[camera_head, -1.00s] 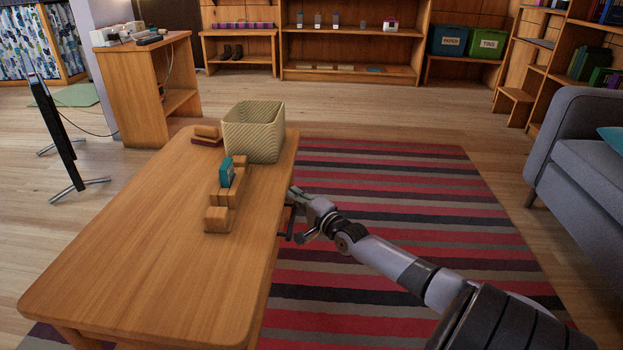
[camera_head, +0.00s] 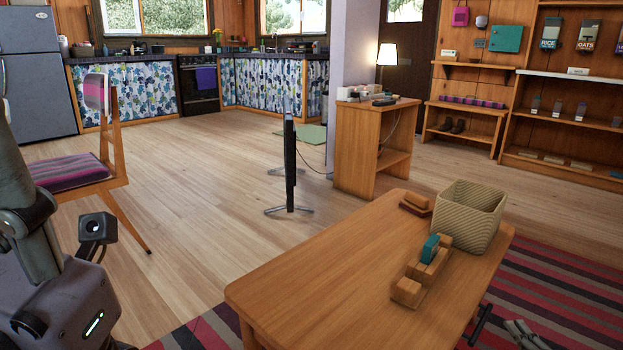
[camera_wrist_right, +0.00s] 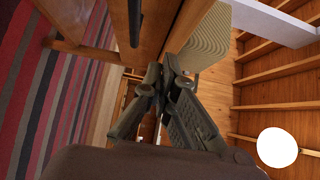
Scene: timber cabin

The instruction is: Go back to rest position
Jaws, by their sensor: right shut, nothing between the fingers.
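My right gripper (camera_head: 522,334) shows at the lower right edge of the head view, beside the right side of the coffee table (camera_head: 310,280). Only part of it is in frame. In the right wrist view my right gripper (camera_wrist_right: 170,72) is shut and empty, with its fingertips close together near the table's side. A dark bar handle (camera_head: 481,324) on the table's side is close to it and also shows in the wrist view (camera_wrist_right: 135,22). Parts of my left arm stand at the left edge of the head view, but its fingers do not show.
On the table are a woven basket (camera_head: 468,216), a wooden holder (camera_head: 407,291) with a teal item (camera_head: 430,247), and a small stack (camera_head: 416,203). A chair (camera_head: 82,179) stands near my left arm.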

